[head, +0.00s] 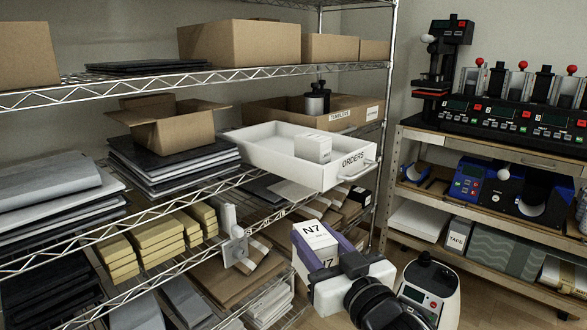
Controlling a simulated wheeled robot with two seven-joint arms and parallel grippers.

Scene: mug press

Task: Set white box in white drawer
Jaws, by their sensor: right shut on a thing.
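The white drawer (264,152), labelled ORDERS, is pulled out from the middle shelf, its open top showing. One small white box (313,148) stands inside it, towards the front. My right gripper (318,252) is shut on another white box (314,236), marked N7. This held box is tilted, below and in front of the drawer and apart from it. Purple strips run along its sides; I cannot tell whether they belong to the box or the gripper. My left gripper is not in view.
Yellow packs (155,240) lie on the shelf below. A bench with mug presses (515,110) stands at the right. The drawer has free room inside beside its box.

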